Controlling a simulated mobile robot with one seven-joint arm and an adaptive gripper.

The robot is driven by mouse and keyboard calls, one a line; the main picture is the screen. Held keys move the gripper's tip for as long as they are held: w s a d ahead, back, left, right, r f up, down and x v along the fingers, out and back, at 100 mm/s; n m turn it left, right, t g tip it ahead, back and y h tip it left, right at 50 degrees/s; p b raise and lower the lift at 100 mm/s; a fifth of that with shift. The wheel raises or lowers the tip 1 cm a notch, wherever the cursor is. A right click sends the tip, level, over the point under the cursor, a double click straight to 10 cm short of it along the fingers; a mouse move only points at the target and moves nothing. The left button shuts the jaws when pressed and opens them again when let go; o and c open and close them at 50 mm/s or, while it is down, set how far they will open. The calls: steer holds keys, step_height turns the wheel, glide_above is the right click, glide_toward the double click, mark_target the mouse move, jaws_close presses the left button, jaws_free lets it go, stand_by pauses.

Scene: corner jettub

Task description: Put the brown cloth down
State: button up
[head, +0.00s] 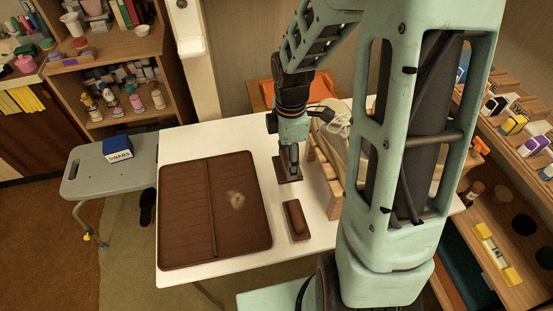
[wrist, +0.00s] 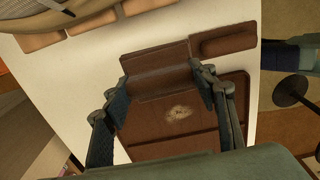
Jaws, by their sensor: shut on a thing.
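The brown cloth (wrist: 155,56) is a flat, folded-looking brown piece between my fingertips in the wrist view. In the head view the cloth (head: 281,173) shows under my gripper (head: 293,171), by the white table's (head: 225,139) top. My gripper (wrist: 166,82) is shut on the cloth. I cannot tell whether the cloth touches the table. A large brown tray (head: 183,215) with a dividing ridge lies to the left; it also shows beyond the cloth in the wrist view (wrist: 236,88). A pale smudge (head: 236,200) marks its right compartment.
A small brown block (head: 296,220) lies between the tray and my arm. A wooden slatted crate (head: 325,178) stands just right of my gripper. A blue box (head: 118,147) sits on a grey stool (head: 88,180) at left. White table is bare behind the tray.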

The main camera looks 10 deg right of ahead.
mark_target(278, 157)
steer(key=w+f, duration=0.4)
steer(key=w+a+f, duration=0.1)
steer(key=w+f, duration=0.1)
steer(key=shift+w+f+b, duration=0.1)
steer(key=shift+f+b, duration=0.2)
steer(key=shift+f, duration=1.5)
steer(key=shift+f+b, duration=0.25)
steer(key=shift+b, duration=0.1)
steer(key=o, duration=1.1)
steer(key=shift+r, duration=0.1)
steer(key=shift+r, duration=0.1)
step_height(278, 157, up, 12)
steer(key=shift+r+p, duration=0.1)
steer(key=shift+p, duration=0.7)
